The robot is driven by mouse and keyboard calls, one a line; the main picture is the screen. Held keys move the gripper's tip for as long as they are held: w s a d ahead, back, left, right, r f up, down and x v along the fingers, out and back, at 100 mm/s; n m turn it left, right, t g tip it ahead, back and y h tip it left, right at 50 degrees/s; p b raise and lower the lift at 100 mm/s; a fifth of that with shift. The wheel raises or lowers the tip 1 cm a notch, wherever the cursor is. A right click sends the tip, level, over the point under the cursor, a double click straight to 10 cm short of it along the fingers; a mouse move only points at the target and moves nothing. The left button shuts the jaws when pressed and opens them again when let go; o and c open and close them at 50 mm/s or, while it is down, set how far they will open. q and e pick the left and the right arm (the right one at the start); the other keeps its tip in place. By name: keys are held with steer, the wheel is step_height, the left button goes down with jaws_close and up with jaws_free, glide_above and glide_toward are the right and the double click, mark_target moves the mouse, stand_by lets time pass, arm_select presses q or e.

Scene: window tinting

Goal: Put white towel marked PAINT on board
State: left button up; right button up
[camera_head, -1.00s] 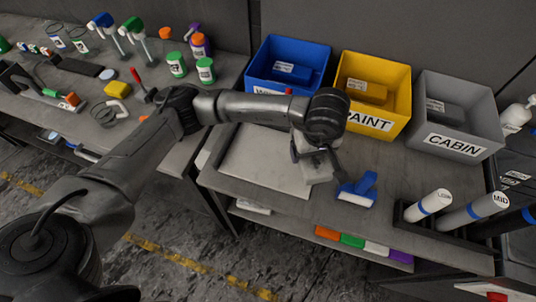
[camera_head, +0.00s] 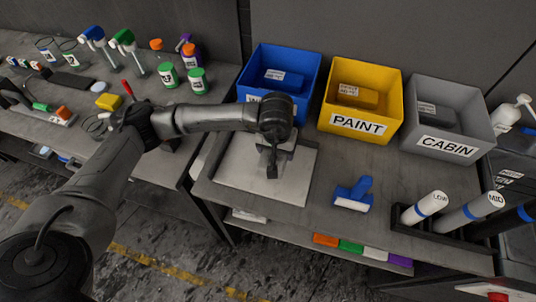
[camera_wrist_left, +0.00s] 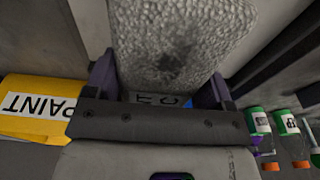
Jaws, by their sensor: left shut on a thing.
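A pale grey-white towel with a bumpy texture (camera_wrist_left: 180,40) fills the top middle of the left wrist view. My left gripper (camera_wrist_left: 160,88) is shut on it, with a purple finger at either side. Its marking cannot be read there. In the head view, my left gripper (camera_head: 271,170) is over the light board (camera_head: 237,182) on the middle bench; the towel is mostly hidden by the wrist. I cannot tell whether the towel touches the board. My right gripper is not in view.
Behind the board stand a blue bin (camera_head: 306,84), a yellow PAINT bin (camera_head: 358,124) and a grey CABIN bin (camera_head: 450,146). A blue-handled tool (camera_head: 354,194) lies to the right. Labelled rolls (camera_head: 426,207) sit in a rack. Bottles (camera_head: 168,75) stand on the left bench.

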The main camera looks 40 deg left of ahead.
arm_select(q)
steer(key=a+f, duration=0.1)
steer(key=a, duration=0.2)
steer(key=shift+f, duration=2.45)
steer(key=shift+b, duration=0.35)
steer(key=shift+f, duration=0.15)
steer(key=o, duration=1)
steer(key=shift+o, duration=0.2)
